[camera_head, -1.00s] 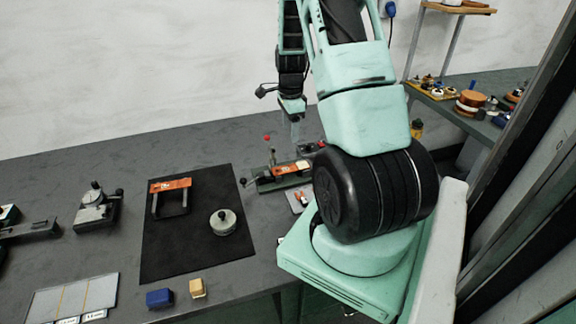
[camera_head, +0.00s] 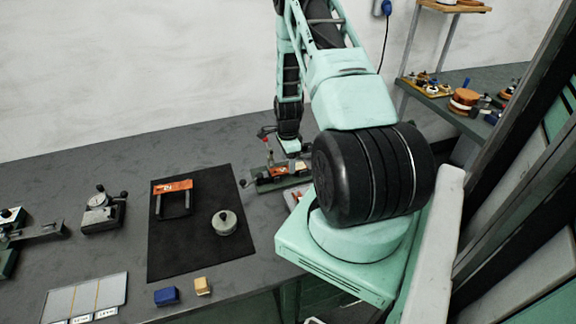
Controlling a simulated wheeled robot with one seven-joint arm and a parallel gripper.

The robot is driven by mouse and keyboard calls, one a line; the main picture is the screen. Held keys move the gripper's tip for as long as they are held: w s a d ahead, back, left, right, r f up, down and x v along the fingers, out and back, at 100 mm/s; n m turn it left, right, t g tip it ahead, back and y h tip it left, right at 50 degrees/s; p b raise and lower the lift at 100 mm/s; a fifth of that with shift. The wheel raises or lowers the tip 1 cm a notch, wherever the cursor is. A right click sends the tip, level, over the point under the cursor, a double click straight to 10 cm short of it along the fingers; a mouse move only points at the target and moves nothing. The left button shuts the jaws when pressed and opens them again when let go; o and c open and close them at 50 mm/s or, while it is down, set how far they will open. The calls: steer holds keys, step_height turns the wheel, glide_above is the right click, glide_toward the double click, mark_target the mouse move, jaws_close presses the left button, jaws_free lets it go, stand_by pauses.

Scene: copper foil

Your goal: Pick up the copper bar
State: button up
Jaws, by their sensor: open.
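A small orange-copper piece (camera_head: 278,171) lies on a green fixture (camera_head: 262,187) on the grey bench, right of the black mat. It may be the copper bar, but it is too small to be sure. My gripper (camera_head: 294,153) is open and points down just above the right part of this fixture. The gap between its fingers is too small to make out, and I cannot tell whether it touches anything. My arm hides the bench to the right of the fixture.
The black mat (camera_head: 190,245) holds an orange U-shaped frame (camera_head: 172,186) and a round grey weight (camera_head: 224,222). A red-tipped lever rises by the fixture.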

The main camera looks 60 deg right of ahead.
steer(key=shift+f, duration=0.85)
steer(key=c, duration=1.2)
steer(key=shift+r, duration=0.15)
